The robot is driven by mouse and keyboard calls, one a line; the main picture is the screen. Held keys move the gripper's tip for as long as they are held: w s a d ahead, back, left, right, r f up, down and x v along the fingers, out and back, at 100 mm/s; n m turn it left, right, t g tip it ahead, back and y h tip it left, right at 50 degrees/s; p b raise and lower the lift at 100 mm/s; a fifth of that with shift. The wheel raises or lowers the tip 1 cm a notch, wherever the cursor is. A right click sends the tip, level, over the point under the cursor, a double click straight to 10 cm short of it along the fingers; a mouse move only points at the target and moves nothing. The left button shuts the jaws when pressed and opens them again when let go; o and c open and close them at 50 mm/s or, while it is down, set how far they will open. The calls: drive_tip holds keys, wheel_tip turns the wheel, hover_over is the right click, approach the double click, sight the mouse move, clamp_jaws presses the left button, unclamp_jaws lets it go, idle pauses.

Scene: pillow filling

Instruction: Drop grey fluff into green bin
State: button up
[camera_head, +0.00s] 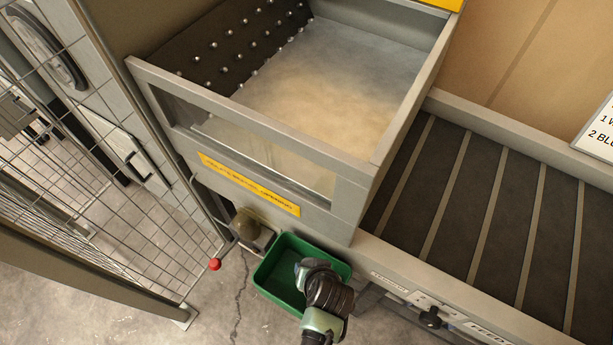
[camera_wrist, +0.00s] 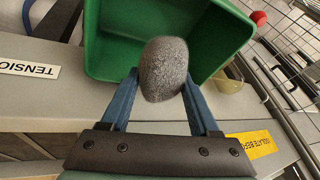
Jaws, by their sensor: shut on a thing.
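The grey fluff (camera_wrist: 164,69) is a rounded, fuzzy lump held between the two blue fingers of my gripper (camera_wrist: 163,88) in the wrist view. The green bin (camera_wrist: 110,56) lies just beyond the fluff there, its open inside facing the camera. In the head view the green bin (camera_head: 266,283) hangs at the front of the machine, below the hopper. My gripper (camera_head: 304,268) is over the bin's right part in that view.
A grey hopper (camera_head: 262,137) with a clear front panel rises above the bin. A slatted conveyor (camera_head: 478,200) is on the right. A wire mesh fence (camera_head: 95,200) stands on the left. A red knob (camera_head: 215,264) is left of the bin. Cracked concrete floor shows below.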

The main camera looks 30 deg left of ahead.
wheel_tip(320, 180, down, 3)
drive_tip(key=shift+r+b, duration=0.2)
drive_tip(key=shift+b, duration=0.6)
drive_tip(key=o, duration=1.4)
drive_tip(key=shift+o, duration=0.2)
drive_tip(key=shift+r, duration=0.1)
drive_tip(key=v, duration=1.3)
drive_tip(key=shift+p, duration=0.4)
drive_tip(key=shift+d, duration=0.1)
